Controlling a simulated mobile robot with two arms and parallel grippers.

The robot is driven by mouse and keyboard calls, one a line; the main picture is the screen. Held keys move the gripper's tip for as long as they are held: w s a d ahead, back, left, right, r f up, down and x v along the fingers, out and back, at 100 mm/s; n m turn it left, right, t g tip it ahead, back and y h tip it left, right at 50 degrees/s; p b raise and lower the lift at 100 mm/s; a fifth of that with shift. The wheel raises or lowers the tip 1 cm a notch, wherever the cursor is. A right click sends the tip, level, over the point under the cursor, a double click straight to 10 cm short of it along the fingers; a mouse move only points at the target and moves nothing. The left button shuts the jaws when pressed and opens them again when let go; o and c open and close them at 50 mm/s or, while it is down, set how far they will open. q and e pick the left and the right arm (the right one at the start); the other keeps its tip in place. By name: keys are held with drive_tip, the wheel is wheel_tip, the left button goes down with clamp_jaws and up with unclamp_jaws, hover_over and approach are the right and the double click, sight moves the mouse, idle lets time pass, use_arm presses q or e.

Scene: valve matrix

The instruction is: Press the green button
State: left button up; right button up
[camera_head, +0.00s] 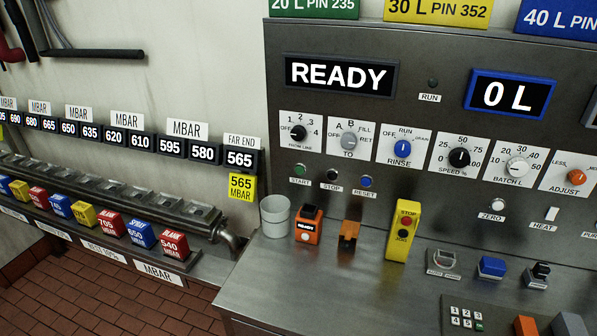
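A small green button (299,169) sits on the grey control panel (420,125), above a label reading START. It is below the FROM LINE dial and left of a dark STOP button (332,174) and a blue RESET button (366,181). Nothing covers the green button. Neither of my grippers shows in the head view.
The steel counter (270,265) below the panel holds a grey cup (275,216), an orange READY device (309,224), an orange clip-like part (348,236) and a yellow STOP/JOG pendant (403,231). A READY display (339,76) is above. Colored blocks line the left bench.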

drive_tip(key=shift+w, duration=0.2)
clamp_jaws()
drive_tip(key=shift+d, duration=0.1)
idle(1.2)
